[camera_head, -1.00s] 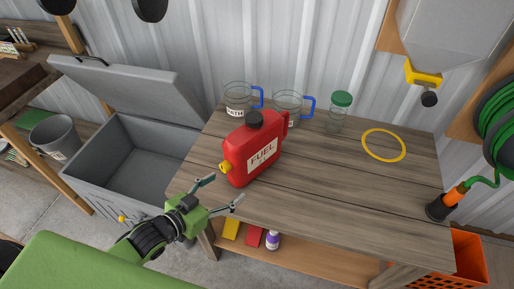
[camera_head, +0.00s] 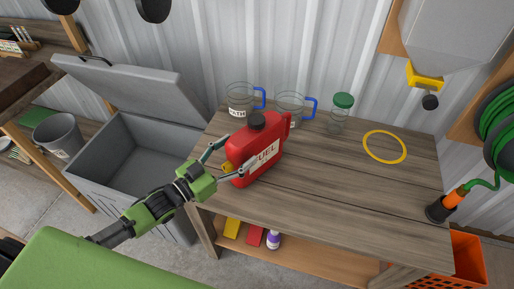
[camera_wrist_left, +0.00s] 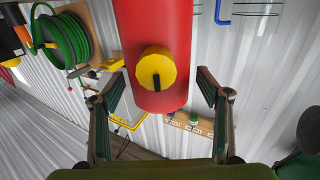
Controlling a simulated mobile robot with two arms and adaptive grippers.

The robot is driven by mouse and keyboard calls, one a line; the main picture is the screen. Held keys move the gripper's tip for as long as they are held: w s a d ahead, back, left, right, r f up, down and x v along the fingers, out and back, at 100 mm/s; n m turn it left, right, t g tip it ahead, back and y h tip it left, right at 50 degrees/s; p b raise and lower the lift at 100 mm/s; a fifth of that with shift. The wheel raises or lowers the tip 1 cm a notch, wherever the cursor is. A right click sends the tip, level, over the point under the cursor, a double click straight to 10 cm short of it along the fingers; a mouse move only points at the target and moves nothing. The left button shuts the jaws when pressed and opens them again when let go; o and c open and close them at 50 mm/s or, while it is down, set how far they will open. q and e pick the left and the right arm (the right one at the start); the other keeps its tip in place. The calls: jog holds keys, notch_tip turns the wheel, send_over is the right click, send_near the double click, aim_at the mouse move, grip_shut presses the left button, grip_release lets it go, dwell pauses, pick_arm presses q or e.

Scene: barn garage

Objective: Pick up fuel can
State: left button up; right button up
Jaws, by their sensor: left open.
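The red fuel can (camera_head: 262,140) stands upright on the wooden workbench, with a black cap on top, a yellow cap low on its left side and a white FUEL label. My left gripper (camera_head: 232,158) is open at the can's left end, its fingers on either side of the yellow cap. In the left wrist view, the yellow cap (camera_wrist_left: 156,68) and red body (camera_wrist_left: 165,25) lie ahead between the spread fingers (camera_wrist_left: 160,90). I cannot tell whether the fingers touch the can. My right gripper is not in view.
Two clear jugs with blue handles (camera_head: 290,108) and a green-lidded jar (camera_head: 340,112) stand behind the can. A yellow ring (camera_head: 384,147) lies on the workbench (camera_head: 330,190) to the right. An open grey chest (camera_head: 150,150) stands left of it. The bench's front right is clear.

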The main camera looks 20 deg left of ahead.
aim_at(250, 139)
pick_arm(q)
jog(key=x, duration=0.1)
jog(key=p+x, duration=0.1)
jog(key=x, duration=0.1)
jog(key=r+p+x, duration=0.1)
jog(key=x, duration=0.1)
jog(key=shift+w+d, duration=0.1)
jog(key=shift+w, duration=0.25)
jog(key=c, duration=1.6)
grip_shut()
jog(key=shift+r, duration=0.1)
